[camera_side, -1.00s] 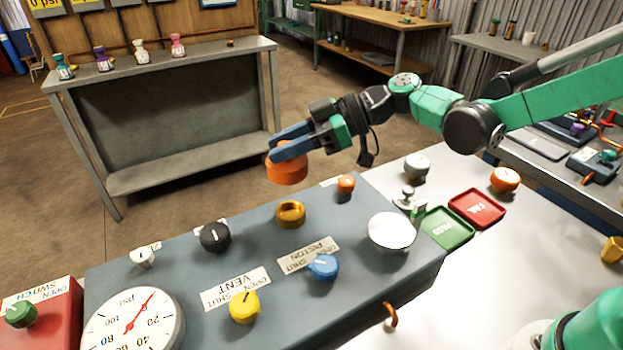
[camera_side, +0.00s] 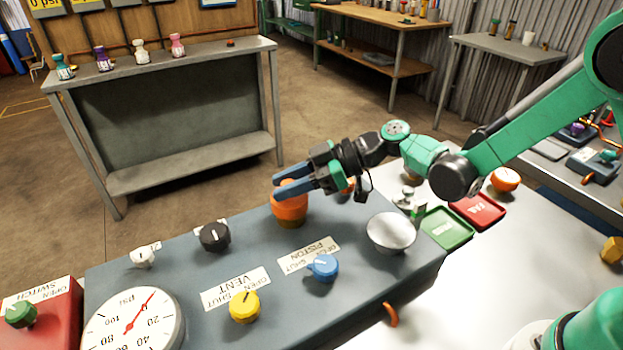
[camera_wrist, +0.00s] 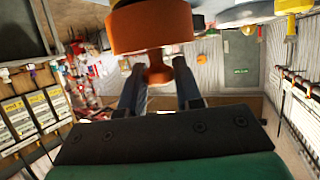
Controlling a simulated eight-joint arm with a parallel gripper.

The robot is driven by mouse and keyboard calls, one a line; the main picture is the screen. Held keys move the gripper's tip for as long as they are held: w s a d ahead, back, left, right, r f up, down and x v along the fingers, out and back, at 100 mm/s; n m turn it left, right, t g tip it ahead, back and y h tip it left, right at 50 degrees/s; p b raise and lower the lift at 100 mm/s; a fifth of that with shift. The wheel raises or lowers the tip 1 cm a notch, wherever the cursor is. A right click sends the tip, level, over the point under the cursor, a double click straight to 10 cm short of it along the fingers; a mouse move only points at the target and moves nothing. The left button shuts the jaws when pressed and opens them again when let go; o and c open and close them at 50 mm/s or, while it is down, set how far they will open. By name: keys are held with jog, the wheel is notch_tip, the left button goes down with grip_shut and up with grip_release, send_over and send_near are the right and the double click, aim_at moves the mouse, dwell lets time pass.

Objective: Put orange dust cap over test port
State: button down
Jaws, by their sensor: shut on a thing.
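The orange dust cap (camera_side: 291,212) is between the blue fingers of my gripper (camera_side: 287,187), which is shut on it. In the side view the cap sits over the brass test port (camera_side: 290,224) on the grey-blue panel. Only a thin brass edge shows below the cap, so I cannot tell whether the cap is fully seated. In the wrist view the cap (camera_wrist: 152,28) fills the top middle, with its stem between the fingers of my gripper (camera_wrist: 160,82).
The panel carries a black knob (camera_side: 215,236), a blue knob (camera_side: 322,267), a yellow knob (camera_side: 244,306) and a pressure gauge (camera_side: 132,325). A silver bowl-like part (camera_side: 391,232) stands right of the port. Green (camera_side: 447,228) and red (camera_side: 478,210) trays lie beyond it.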

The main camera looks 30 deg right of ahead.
jog(key=shift+f, duration=0.35)
jog(key=c, duration=0.6)
grip_release()
